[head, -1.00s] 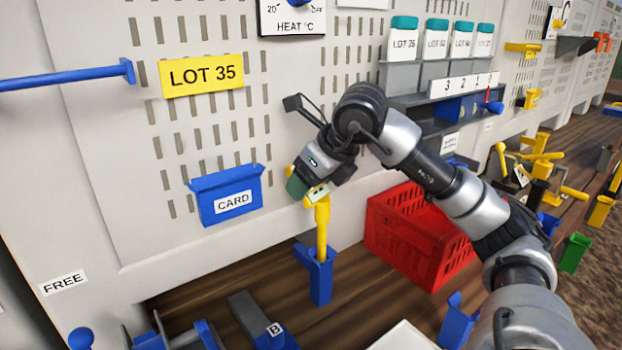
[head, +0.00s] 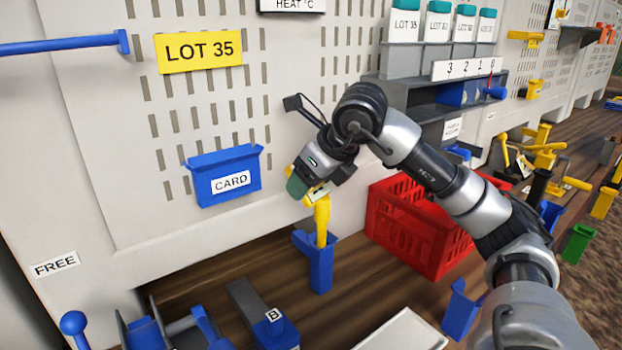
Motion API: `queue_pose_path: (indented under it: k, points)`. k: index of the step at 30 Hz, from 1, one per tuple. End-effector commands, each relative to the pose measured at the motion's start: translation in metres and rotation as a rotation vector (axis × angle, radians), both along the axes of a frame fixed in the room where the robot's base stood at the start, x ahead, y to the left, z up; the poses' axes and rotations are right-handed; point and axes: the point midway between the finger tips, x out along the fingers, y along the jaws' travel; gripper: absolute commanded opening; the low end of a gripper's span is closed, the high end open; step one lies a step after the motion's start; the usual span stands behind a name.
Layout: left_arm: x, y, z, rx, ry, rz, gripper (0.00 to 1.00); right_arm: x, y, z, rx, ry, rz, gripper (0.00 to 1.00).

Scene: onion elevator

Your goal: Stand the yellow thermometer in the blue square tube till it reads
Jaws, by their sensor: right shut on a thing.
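The yellow thermometer (head: 322,217) stands nearly upright, its lower end inside the mouth of the blue square tube (head: 320,270). The tube stands on the brown wooden bench at the foot of the pegboard wall. My right gripper (head: 308,190) is shut on the top of the thermometer, above the tube. A small pale display shows at the thermometer's head, but its reading is too small to tell. The thermometer's lower part is hidden inside the tube. My left gripper is not in view.
A red crate (head: 415,235) stands right of the tube. A blue CARD holder (head: 225,178) hangs on the wall at left. A block marked B (head: 262,315) and other blue fixtures lie in front. A white tray (head: 405,330) is at the front edge. Bare wood lies left of the tube.

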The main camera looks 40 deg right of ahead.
Motion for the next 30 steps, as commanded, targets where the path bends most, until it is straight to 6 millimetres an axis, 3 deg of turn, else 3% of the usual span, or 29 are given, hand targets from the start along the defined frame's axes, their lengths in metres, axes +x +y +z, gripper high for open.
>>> queue_pose_path:
  k: [1, 6, 17, 30]
  points:
    - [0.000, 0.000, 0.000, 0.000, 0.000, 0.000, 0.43, 0.000, 0.000, 0.000, 0.000, 0.000, 0.000, 0.68]
    - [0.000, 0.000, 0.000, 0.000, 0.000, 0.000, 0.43, 0.000, 0.000, 0.000, 0.000, 0.000, 0.000, 0.94]
    - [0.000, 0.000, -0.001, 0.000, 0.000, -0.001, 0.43, -0.003, -0.001, 0.005, -0.001, -0.002, -0.001, 0.95]
    - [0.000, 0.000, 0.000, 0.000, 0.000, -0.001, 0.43, -0.046, -0.007, 0.072, -0.001, -0.005, -0.001, 0.95]
